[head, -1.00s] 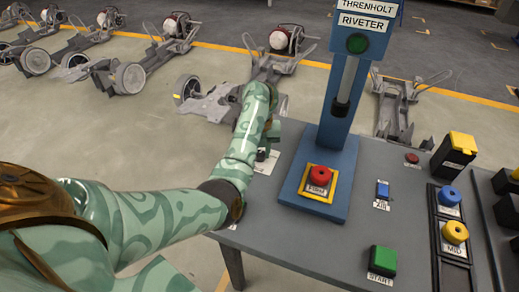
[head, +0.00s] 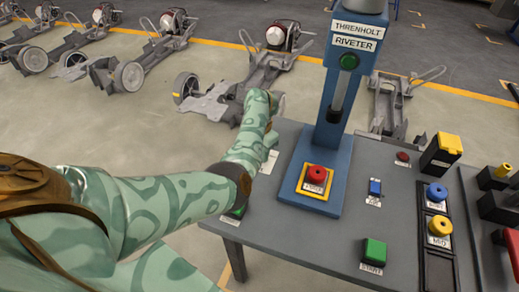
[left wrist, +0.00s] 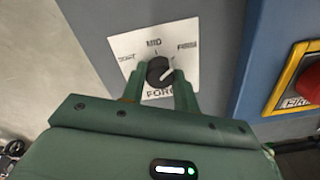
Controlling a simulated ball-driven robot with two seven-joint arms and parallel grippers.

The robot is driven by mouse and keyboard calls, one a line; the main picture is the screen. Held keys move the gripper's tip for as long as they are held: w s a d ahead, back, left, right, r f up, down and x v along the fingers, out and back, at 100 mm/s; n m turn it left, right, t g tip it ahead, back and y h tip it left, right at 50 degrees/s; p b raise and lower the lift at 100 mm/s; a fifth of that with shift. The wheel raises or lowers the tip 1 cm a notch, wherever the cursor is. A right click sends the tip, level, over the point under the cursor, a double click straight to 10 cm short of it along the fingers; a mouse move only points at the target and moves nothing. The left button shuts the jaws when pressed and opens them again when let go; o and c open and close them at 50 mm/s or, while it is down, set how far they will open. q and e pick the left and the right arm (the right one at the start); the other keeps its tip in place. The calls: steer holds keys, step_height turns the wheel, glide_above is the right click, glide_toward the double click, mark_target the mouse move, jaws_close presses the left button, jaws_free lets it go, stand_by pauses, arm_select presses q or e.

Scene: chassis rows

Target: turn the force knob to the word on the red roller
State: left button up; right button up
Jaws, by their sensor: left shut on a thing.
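The force knob (left wrist: 159,71) is a small dark round knob on a white dial plate (left wrist: 185,52) marked MID at the top and FORCE below; a side word on the right looks like FIRM, and the left one is blurred. My left gripper (left wrist: 159,80) is shut on the knob, one finger on each side. A pale mark on the knob seems to point up and right, but I cannot be sure. In the head view my left arm mostly hides the dial. A red round piece (head: 316,174) sits on a yellow square at the riveter's foot; its label is too small to read surely. My right gripper is out of view.
The blue riveter (head: 331,130) stands close right of the dial. A green START button (head: 374,250), a blue switch (head: 375,187), and a rack with blue (head: 436,193) and yellow (head: 440,226) rollers lie farther right. Chassis rows stand behind the table.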

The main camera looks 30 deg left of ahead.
arm_select(q)
steer(key=shift+m, duration=0.6)
steer(key=o, duration=1)
steer(key=shift+r, duration=0.1)
step_height(320, 180, up, 16)
steer(key=p, duration=0.7)
steer(key=shift+p, duration=0.3)
